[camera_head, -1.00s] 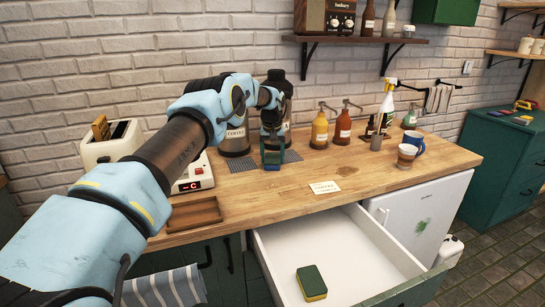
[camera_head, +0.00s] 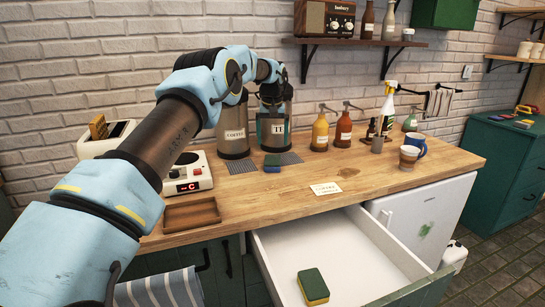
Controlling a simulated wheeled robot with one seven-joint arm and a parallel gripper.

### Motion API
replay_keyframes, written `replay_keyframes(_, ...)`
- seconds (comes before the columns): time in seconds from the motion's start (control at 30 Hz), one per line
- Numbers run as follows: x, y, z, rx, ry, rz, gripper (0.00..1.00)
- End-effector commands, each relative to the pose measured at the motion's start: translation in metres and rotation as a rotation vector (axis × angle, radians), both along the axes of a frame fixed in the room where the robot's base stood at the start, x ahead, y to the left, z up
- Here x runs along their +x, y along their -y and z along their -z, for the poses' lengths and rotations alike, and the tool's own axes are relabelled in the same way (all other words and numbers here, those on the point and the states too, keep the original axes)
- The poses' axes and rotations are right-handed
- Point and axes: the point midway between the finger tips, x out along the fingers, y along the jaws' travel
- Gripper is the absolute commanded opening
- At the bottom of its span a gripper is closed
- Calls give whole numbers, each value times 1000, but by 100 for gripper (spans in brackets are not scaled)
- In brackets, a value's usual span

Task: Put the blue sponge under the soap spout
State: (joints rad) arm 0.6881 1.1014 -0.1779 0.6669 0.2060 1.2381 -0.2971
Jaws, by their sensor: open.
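The blue sponge (camera_head: 272,168) lies on the wooden counter, in front of the dark dispenser labelled "TE..." and between two grey mats. My gripper (camera_head: 273,133) is open and empty above the sponge, in front of that dispenser, and apart from the sponge. A yellow pump bottle (camera_head: 320,133), a red pump bottle (camera_head: 343,131) and a green pump bottle (camera_head: 410,123) stand farther right at the back. I cannot read which spout is the soap one.
A coffee dispenser (camera_head: 233,132) stands left of my gripper. A white card (camera_head: 325,189) and cups (camera_head: 409,156) are on the counter, with clear wood between them. A green and yellow sponge (camera_head: 313,286) lies in the open drawer (camera_head: 348,258). A spray bottle (camera_head: 387,112) stands at the back.

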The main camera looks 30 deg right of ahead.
Motion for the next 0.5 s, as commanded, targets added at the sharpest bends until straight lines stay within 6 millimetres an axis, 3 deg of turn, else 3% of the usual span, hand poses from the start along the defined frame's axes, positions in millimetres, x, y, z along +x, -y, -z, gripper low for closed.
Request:
replay_keyframes(0.2,-4,-2,-28,0,1,0,100)
replay_keyframes(0.5,-4,-4,-37,0,-1,0,100)
